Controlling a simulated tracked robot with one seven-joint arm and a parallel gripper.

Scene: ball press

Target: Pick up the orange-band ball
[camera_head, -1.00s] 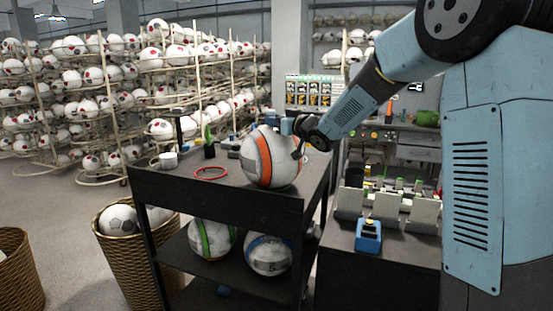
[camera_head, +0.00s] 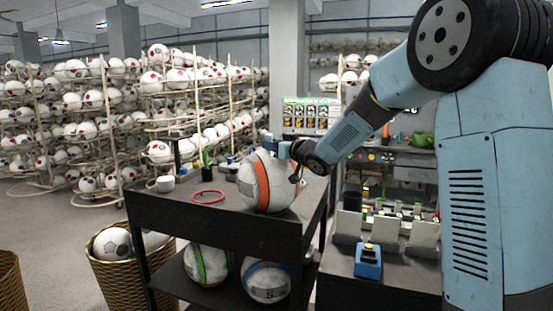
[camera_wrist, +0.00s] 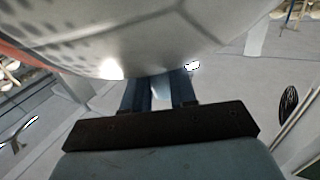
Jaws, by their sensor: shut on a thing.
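The orange-band ball (camera_head: 251,190) is a large white and grey ball with an orange stripe, at the right end of the dark cart's top (camera_head: 168,208). My gripper (camera_head: 286,156) comes from the right and is shut on the ball's upper right side. In the wrist view the ball (camera_wrist: 130,35) fills the top, and my gripper's blue fingers (camera_wrist: 158,92) reach up to it and go partly out of sight behind it. The ball's underside is at or very near the cart top; I cannot tell whether there is a gap.
A red ring (camera_head: 208,196) and a white cup (camera_head: 165,183) lie left of the ball. A green-band ball (camera_head: 207,264) and a blue-band ball (camera_head: 267,283) are on the lower shelf. A wicker basket (camera_head: 118,275) stands left. A bench with a blue device (camera_head: 368,261) stands right.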

